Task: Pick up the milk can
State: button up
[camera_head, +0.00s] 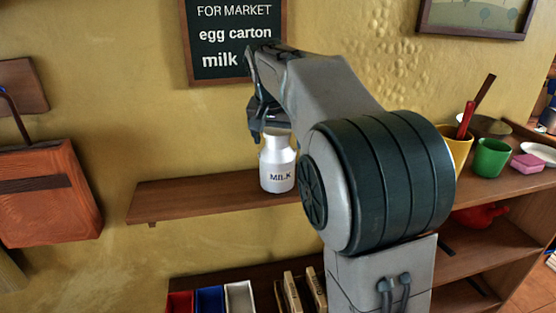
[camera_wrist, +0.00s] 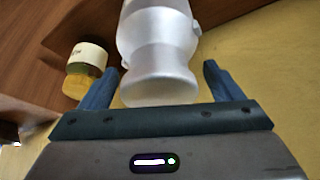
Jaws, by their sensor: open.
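The milk can (camera_head: 277,174) is a white can with the word MILK on its front. It stands upright on the wooden wall shelf (camera_head: 195,193). My gripper (camera_head: 258,133) is just above the can in the head view, with its fingers pointing down. In the wrist view the can (camera_wrist: 155,45) lies ahead, its narrow neck and rim nearest the gripper. The open fingers of my gripper (camera_wrist: 155,85) stand on either side of it, with gaps visible. My arm hides part of the shelf to the right of the can.
A yellow cup (camera_head: 458,150), a green cup (camera_head: 491,157) and a pink block (camera_head: 527,164) stand on the shelf at right. A chalkboard (camera_head: 235,70) hangs behind. The shelf left of the can is clear.

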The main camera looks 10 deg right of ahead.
jog(key=shift+s, duration=0.1)
jog(key=c, duration=1.5)
jog(key=shift+c, duration=0.2)
